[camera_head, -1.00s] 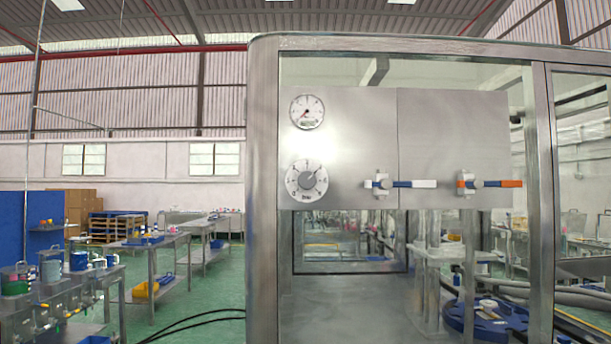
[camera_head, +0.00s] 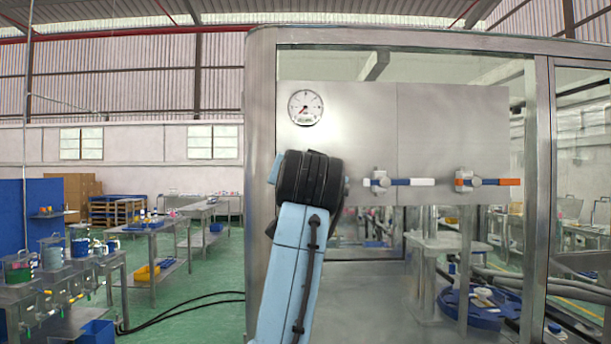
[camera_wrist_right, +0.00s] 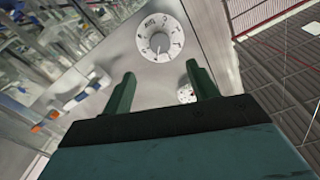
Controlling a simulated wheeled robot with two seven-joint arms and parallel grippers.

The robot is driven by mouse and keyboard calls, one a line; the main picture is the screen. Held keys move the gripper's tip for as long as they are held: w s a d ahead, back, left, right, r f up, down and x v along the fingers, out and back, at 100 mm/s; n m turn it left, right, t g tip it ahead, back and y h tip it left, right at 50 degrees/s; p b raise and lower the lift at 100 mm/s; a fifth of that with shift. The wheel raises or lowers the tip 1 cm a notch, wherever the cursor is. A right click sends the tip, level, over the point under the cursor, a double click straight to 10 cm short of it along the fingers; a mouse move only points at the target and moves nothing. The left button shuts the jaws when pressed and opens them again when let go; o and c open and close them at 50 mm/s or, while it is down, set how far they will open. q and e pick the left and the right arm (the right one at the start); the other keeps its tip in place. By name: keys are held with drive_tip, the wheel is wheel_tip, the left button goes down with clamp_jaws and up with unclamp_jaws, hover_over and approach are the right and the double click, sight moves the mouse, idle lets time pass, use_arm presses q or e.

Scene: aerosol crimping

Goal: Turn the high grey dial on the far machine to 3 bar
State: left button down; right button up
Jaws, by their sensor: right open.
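The grey dial (camera_wrist_right: 160,36) with its numbered white scale shows in the right wrist view on the steel panel, beyond my fingertips. My arm hides it in the head view. The dial's exact setting is too small to read. My right gripper (camera_wrist_right: 161,78) is open and empty, its two dark green fingers apart, with the dial ahead of the gap and no visible contact. The gauge also shows in the right wrist view (camera_wrist_right: 185,93), partly behind a finger. My left gripper is out of view.
A blue-and-white valve handle (camera_head: 410,182) and an orange-and-blue one (camera_head: 492,182) lie right of my arm on the panel (camera_head: 452,130). A steel frame post (camera_head: 261,120) stands at the left. Workbenches stand farther left.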

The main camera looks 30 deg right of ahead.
drive_tip(key=p+x, duration=0.3)
drive_tip(key=x, duration=0.9)
drive_tip(key=c, duration=1)
drive_tip(key=shift+n+p, duration=2.9)
drive_tip(key=shift+n, duration=1.5)
